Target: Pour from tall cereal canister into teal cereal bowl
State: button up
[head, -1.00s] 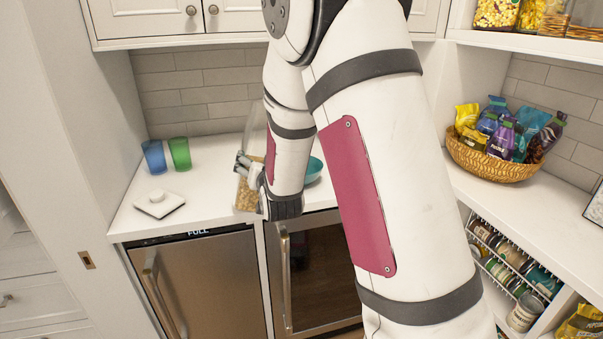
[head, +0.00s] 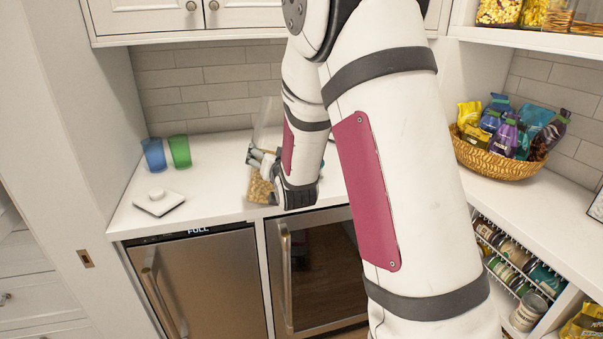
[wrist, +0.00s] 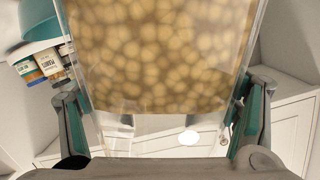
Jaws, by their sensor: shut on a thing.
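The tall cereal canister (head: 261,190) is clear, with tan round cereal in its lower part and a clear upper part. My gripper (head: 262,160) is shut on its sides, near the counter's front edge. In the wrist view the canister (wrist: 160,50) fills the middle, between the fingers of my gripper (wrist: 160,112). In the head view it looks nearly upright with a slight lean; I cannot tell whether its base touches the counter. The teal cereal bowl (wrist: 38,22) shows at the upper left of the wrist view.
A white square lid with a knob (head: 159,203) lies on the counter at left. Blue (head: 153,155) and green (head: 179,152) cups stand behind it. A wicker basket of bags (head: 495,160) stands at right. Upper cabinets hang above the counter (head: 215,190).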

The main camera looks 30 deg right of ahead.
jog(key=shift+w+d+r, duration=0.1)
jog(key=shift+w+d, duration=0.15)
jog(key=shift+d, duration=0.55)
jog(key=shift+r, duration=0.1)
jog(key=shift+d+m+p, duration=0.1)
jog(key=shift+m+p, duration=0.2)
dwell(0.3)
jog(key=shift+s+r+p, duration=0.1)
jog(key=shift+r+p, duration=0.05)
jog(key=shift+p, duration=0.15)
